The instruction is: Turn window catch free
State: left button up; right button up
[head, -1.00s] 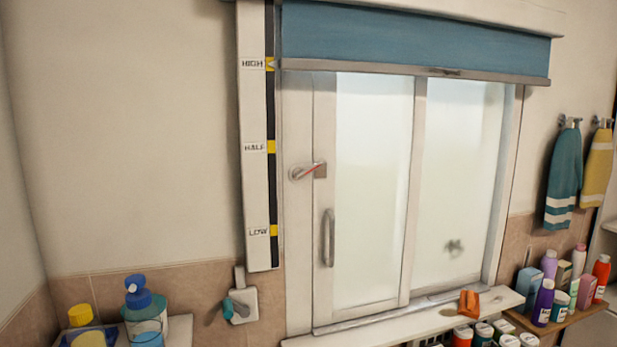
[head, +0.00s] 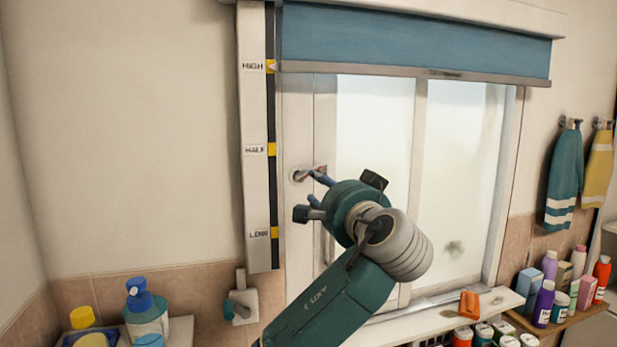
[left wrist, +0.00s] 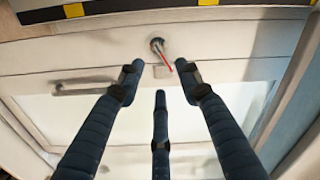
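The window catch (head: 298,176) is a small metal lever on a round base at the left side of the window, with a red mark on its arm. In the left wrist view the catch (left wrist: 157,44) points slantwise toward a small plate. My left gripper (head: 317,188) is just in front of the catch and partly hides it. In the left wrist view its three dark fingers (left wrist: 160,76) are spread and empty, with the lever in the gap between the two upper tips. Whether any finger touches it I cannot tell. My right gripper is not in view.
A blue blind (head: 415,40) is up, beside a strip marked HIGH, HALF and LOW (head: 257,150). A bar handle (left wrist: 85,88) is on the sash.

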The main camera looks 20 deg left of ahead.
aim_at(307, 178)
pick_arm(q)
jog(key=p+x, duration=0.4)
jog(key=x, duration=0.4)
jog(key=shift+w+a, duration=0.2)
jog(key=shift+a, duration=0.15)
jog(key=shift+w+a+f+p, duration=0.1)
jog(key=shift+w+a+p, duration=0.05)
jog(key=shift+w+p, duration=0.2)
jog(key=shift+c, duration=0.3)
grip_shut()
